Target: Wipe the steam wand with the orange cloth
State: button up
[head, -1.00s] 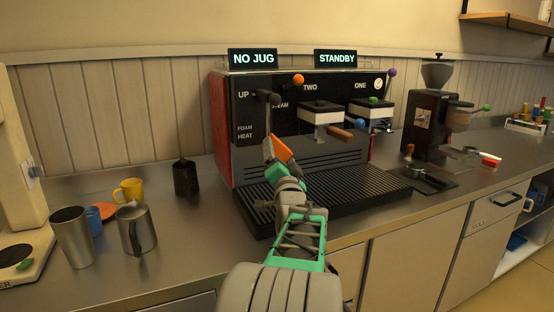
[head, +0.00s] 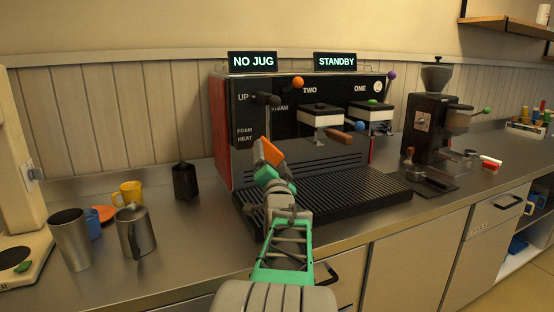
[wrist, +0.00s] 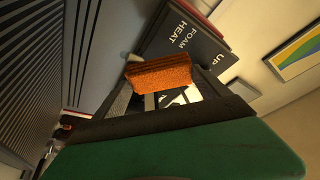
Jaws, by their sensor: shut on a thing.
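The orange cloth (head: 270,151) is held in my gripper (head: 267,156) in front of the left part of the espresso machine (head: 222,130). In the wrist view the cloth (wrist: 160,74) is a folded, textured block between the jaws. The steam wand (head: 267,112) hangs at the machine's left front, below a dark knob. Its lower end runs down behind or beside the cloth. I cannot tell whether cloth and wand touch.
A ridged black drip tray (head: 330,195) lies below my gripper. A black container (head: 185,181) stands left of the machine. A steel jug (head: 135,230), steel cup (head: 70,238) and yellow mug (head: 129,193) stand further left. A grinder (head: 430,130) stands at right.

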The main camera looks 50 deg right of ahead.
aim_at(281, 153)
jog(key=shift+w+a, duration=0.3)
jog(key=shift+a, duration=0.05)
jog(key=shift+s, duration=0.1)
jog(key=shift+b, duration=0.3)
jog(key=shift+d+r, duration=0.1)
jog(key=shift+s+d+b, duration=0.5)
jog(key=shift+d, duration=0.25)
jog(key=shift+s+d+b, duration=0.45)
jog(key=shift+d, duration=0.3)
jog(key=shift+s+d, duration=0.1)
jog(key=shift+d, duration=0.05)
jog(key=shift+b, duration=0.5)
